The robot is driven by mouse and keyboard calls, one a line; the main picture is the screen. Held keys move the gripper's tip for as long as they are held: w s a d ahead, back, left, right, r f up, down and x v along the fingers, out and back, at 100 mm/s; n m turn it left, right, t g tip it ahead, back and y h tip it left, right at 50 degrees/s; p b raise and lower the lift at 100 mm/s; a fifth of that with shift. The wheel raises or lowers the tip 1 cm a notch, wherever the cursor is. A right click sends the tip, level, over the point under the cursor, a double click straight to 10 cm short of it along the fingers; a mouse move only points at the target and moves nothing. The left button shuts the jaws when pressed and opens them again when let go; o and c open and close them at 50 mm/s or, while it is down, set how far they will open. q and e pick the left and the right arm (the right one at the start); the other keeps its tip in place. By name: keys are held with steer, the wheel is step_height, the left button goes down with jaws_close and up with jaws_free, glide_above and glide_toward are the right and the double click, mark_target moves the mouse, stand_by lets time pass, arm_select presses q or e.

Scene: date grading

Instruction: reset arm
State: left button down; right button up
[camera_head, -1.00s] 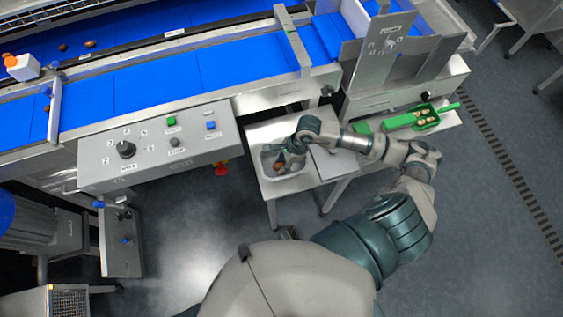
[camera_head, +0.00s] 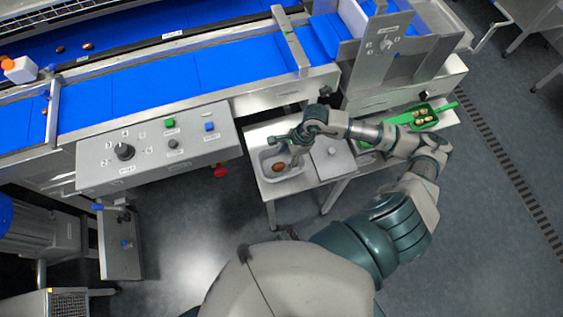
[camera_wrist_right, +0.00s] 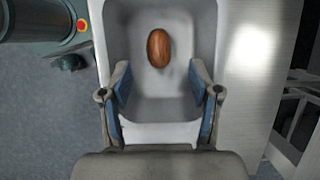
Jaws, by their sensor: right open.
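My right gripper (camera_wrist_right: 160,95) is open above a small grey tub, its two blue-padded fingers apart with nothing between them. In the head view the right gripper (camera_head: 287,143) is over the back of the same tub (camera_head: 268,160), which stands on a small metal table. One brown date (camera_wrist_right: 158,48) lies on the tub's floor, beyond the fingertips in the wrist view; it also shows in the head view (camera_head: 278,167). My left gripper is not in view.
A control panel (camera_head: 200,157) with a knob, buttons and a red stop lies left of the tub. Blue conveyor belts (camera_head: 150,95) run behind. A green tray (camera_head: 436,112) with several pale items stands at the right. The floor in front is open.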

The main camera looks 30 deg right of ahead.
steer(key=v, duration=0.7)
